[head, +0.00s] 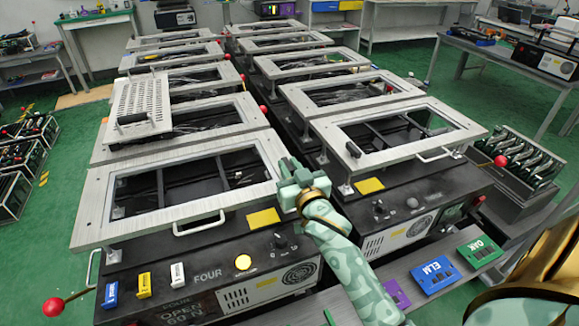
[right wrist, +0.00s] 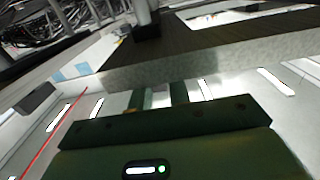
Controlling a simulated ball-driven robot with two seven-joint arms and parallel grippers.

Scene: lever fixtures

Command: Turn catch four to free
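The fixture marked FOUR (head: 207,274) is the dark box at the front left, under a pale metal frame (head: 100,205). A lever with a red ball (head: 53,307) sticks out at its left side. A small dark knob (head: 280,241) and a yellow button (head: 243,262) are on its front. I cannot tell which part is the catch. My right gripper (head: 290,170) is at the frame's right edge. In the right wrist view its two fingers (right wrist: 165,95) show a narrow gap before a pale metal strip; whether anything is between them is unclear. My left gripper is not in view.
Blue, yellow and white tags (head: 145,284) stand at fixture four's front left. A neighbouring fixture (head: 400,185) with a red ball lever (head: 500,161) is close on the right. Blue ELM (head: 433,275) and green OAK (head: 480,251) plates lie on a grey shelf.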

